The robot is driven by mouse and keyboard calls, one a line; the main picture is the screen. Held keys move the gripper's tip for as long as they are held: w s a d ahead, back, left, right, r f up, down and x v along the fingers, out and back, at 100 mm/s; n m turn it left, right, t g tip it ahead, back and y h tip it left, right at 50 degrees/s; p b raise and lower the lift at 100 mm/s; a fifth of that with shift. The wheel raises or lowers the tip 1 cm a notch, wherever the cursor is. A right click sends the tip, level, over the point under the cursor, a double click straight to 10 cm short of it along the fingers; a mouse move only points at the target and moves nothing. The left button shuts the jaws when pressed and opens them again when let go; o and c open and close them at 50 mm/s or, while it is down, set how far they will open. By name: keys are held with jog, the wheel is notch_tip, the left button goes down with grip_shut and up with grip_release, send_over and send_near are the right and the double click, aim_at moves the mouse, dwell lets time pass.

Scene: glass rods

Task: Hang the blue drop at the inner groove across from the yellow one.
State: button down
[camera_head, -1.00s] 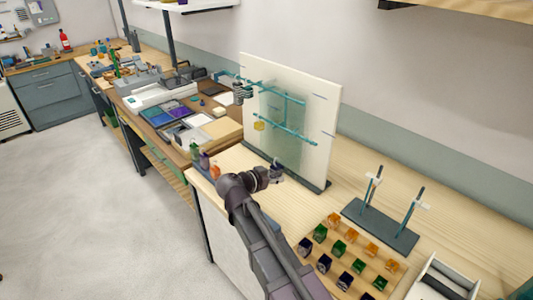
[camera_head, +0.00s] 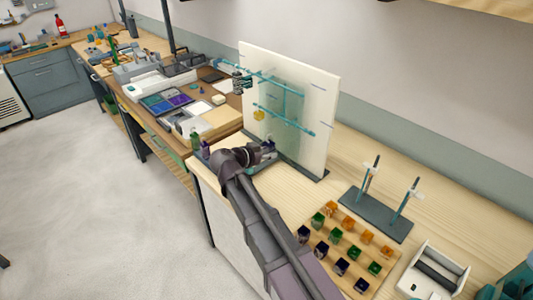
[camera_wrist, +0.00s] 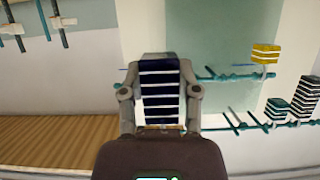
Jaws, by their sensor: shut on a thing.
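My gripper (camera_wrist: 160,72) is shut on a dark blue drop (camera_wrist: 160,100) with pale stripes, between its two fingers in the wrist view. In the head view my gripper (camera_head: 266,152) is low in front of the pale upright board (camera_head: 322,100), and the blue drop is hard to make out. Two teal rods, an upper one (camera_head: 285,83) and a lower one (camera_head: 290,122), cross the board. The yellow drop (camera_head: 259,115) hangs at the left part of the lower rod; it also shows in the wrist view (camera_wrist: 265,53), right of my gripper. The grooves are too small to tell.
Dark striped drops (camera_head: 242,84) hang at the upper rod's left end. A dark stand with two uprights (camera_head: 375,214) is right of the board. A wooden rack (camera_head: 330,250) holds several coloured pieces in front. A white tray (camera_head: 455,275) stands at the lower right.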

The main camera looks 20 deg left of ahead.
jog(key=shift+w, duration=0.15)
jog(key=w+d, duration=0.4)
jog(key=w, duration=0.6)
jog(key=shift+w+d, duration=0.25)
jog(key=shift+w, duration=0.05)
dwell(0.9)
jog(key=shift+f+b, duration=0.55)
dwell(0.8)
jog(key=shift+c, duration=1.3)
grip_release()
jog(key=shift+r, duration=0.25)
